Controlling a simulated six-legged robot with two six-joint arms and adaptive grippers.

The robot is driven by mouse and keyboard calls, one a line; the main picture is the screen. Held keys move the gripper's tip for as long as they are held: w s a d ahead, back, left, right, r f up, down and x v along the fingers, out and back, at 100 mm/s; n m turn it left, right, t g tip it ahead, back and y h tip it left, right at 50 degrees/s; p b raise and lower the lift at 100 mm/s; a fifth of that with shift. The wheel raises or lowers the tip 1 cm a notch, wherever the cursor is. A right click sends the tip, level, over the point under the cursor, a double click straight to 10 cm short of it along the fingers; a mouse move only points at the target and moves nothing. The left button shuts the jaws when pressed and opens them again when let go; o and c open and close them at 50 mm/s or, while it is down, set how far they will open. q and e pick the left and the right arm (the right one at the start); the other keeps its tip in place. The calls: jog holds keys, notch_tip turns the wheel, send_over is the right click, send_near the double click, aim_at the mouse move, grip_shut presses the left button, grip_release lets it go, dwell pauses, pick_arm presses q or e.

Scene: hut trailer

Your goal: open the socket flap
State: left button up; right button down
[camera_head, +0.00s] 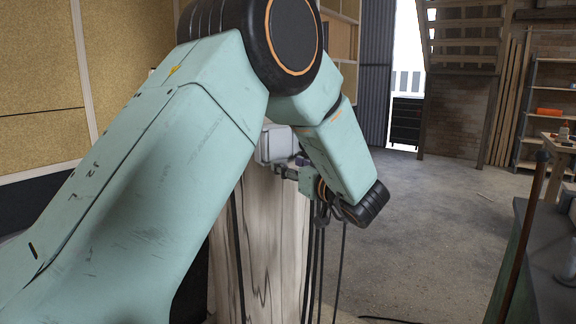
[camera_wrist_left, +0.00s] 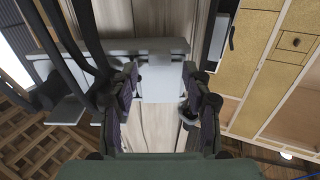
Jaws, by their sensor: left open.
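The socket is a light grey box (camera_head: 273,144) at the top of a pale wooden post in the head view. In the left wrist view a light grey plate of the socket (camera_wrist_left: 162,84) shows between my fingers, under a darker grey bar; I cannot tell whether its flap is shut or raised. My left gripper (camera_head: 289,168) is right beside the socket in the head view, partly hidden by its own wrist. In the left wrist view its two fingers (camera_wrist_left: 160,78) are apart, one on each side of the plate. Contact cannot be made out. My right gripper is not in view.
The wooden post (camera_head: 275,240) stands below the socket, with dark cables (camera_head: 322,265) hanging at its right. A workbench (camera_head: 540,255) is at the right edge. Shelves (camera_head: 550,95) stand at the back right. The concrete floor between is mostly clear.

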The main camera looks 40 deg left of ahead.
pick_arm(q)
jog(key=shift+x, duration=1.05)
jog(key=shift+s+d, duration=0.1)
jog(key=shift+d, duration=0.15)
jog(key=shift+c, duration=0.2)
jog(key=shift+a+f, duration=0.15)
jog(key=shift+a, duration=0.05)
jog(key=c, duration=0.4)
jog(key=shift+d, duration=0.1)
grip_shut()
